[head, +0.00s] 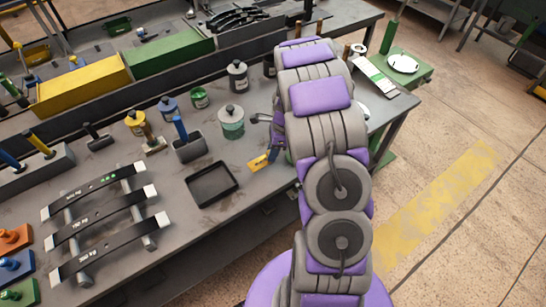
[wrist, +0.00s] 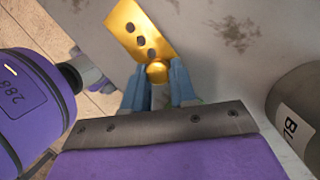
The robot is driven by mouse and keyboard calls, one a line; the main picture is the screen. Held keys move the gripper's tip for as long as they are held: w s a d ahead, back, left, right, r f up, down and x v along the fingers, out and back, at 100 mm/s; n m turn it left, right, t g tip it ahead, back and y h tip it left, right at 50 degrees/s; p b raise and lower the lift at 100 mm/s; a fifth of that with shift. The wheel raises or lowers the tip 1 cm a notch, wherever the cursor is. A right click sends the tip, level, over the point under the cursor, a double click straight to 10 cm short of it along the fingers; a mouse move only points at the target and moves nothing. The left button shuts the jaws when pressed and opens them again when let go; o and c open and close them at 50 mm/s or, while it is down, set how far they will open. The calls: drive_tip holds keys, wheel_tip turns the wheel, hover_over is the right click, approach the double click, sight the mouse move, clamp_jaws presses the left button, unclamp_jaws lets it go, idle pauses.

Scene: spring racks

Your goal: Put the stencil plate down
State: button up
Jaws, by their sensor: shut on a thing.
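The stencil plate is a small yellow plate with several dark holes; it shows in the wrist view (wrist: 136,28) and in the head view (head: 260,162). My gripper (wrist: 158,82) is shut on the plate's round yellow knob, between two blue fingertips. In the head view the plate's outer end sticks out left from behind my arm, over the workbench (head: 195,218) near its front edge. My arm hides most of my gripper there. I cannot tell whether the plate touches the bench top.
A shallow black tray (head: 212,185) lies left of the plate. A green-banded can (head: 231,122) stands behind it. A dark can (wrist: 303,108) is close to my gripper at right in the wrist view. Black leaf springs (head: 102,222) lie on a rack at left.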

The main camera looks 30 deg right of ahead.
drive_tip(key=shift+w+d, duration=0.15)
drive_tip(key=shift+d, duration=0.45)
drive_tip(key=x, duration=0.2)
drive_tip(key=b+x, duration=0.1)
drive_tip(key=x, duration=0.1)
drive_tip(key=shift+a+r, duration=0.15)
drive_tip(key=shift+a, duration=0.2)
drive_tip(key=shift+d, duration=0.55)
drive_tip(key=o, duration=0.7)
drive_tip(key=shift+d, duration=0.25)
drive_tip(key=shift+o, duration=0.7)
drive_tip(key=shift+a, duration=0.15)
drive_tip(key=shift+o, duration=0.3)
drive_tip(key=shift+a, duration=0.3)
